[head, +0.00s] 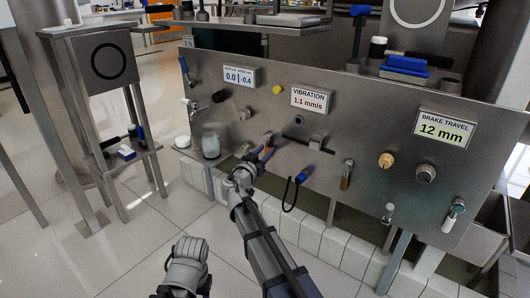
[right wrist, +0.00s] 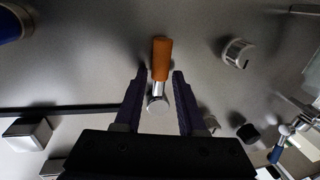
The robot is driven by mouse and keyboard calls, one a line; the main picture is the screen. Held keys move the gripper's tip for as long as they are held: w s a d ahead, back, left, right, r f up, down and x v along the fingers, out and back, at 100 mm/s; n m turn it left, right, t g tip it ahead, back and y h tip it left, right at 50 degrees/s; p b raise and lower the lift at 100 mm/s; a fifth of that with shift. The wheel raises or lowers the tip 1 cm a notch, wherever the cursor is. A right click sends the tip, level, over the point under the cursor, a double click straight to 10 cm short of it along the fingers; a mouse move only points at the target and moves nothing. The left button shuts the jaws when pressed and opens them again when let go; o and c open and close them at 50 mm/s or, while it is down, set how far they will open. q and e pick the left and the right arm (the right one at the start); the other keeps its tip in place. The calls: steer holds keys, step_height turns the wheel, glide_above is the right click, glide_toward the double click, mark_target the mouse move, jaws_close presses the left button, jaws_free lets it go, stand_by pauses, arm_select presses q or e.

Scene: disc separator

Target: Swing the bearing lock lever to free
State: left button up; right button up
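The lever between my right fingers has an orange-brown handle (right wrist: 162,58) and a round metal hub (right wrist: 157,104) on the grey panel. My right gripper (right wrist: 159,76) is open, with one dark finger on each side of the lever; gaps show between the fingers and the handle. No label on this lever is readable. My left gripper is not in view; only a grey part of my left arm shows at the bottom.
The steel panel (head: 330,130) carries several knobs and levers. A blue-handled part (head: 301,178) with a black loop hangs right of my gripper. A slot with a square metal slider (head: 317,141) lies above it. A whitish jar (head: 210,145) stands to the left.

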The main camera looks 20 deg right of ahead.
jaws_close()
stand_by(0.3)
stand_by(1.1)
